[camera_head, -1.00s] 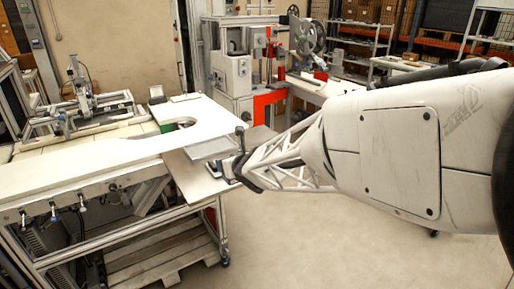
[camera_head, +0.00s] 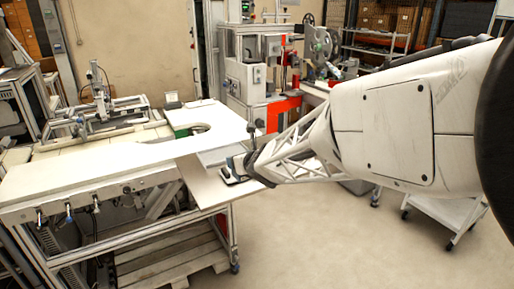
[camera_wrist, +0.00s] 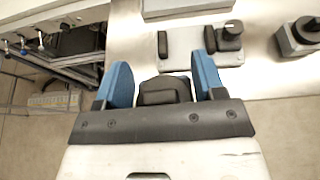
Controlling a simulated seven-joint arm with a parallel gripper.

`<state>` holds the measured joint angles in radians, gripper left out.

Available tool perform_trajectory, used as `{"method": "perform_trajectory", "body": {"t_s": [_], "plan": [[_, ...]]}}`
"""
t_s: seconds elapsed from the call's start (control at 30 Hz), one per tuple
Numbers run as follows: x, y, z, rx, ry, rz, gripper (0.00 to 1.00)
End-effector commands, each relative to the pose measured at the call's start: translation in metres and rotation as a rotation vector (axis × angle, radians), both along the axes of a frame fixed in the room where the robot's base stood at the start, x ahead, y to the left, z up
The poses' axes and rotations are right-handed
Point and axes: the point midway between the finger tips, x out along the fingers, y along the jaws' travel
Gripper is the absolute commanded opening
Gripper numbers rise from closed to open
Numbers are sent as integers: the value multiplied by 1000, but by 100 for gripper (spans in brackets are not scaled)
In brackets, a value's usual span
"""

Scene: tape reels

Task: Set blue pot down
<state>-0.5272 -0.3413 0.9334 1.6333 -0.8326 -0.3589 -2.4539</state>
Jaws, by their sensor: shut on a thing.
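My gripper (camera_wrist: 164,78) shows two blue fingers in the wrist view, with a dark rounded block (camera_wrist: 165,92) between them. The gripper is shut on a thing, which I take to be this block. I cannot make out a blue pot apart from the blue fingers. In the head view my gripper (camera_head: 240,167) is at the right corner of the white workbench (camera_head: 110,168). Its fingertips are small and partly hidden there. I cannot tell whether the held thing touches the bench.
Ahead of the fingers in the wrist view is a grey plate (camera_wrist: 182,48) with black pads and a knob. A grey box with a black knob (camera_wrist: 308,30) is to its right. A reel machine (camera_head: 245,75) stands behind.

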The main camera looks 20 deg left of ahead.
Motion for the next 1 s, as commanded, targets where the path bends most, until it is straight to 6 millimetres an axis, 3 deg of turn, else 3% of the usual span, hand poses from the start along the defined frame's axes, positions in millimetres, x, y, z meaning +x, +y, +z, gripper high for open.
{"method": "perform_trajectory", "body": {"t_s": [1.0], "plan": [[83, 60, 53, 1, -1, 198, 4]]}}
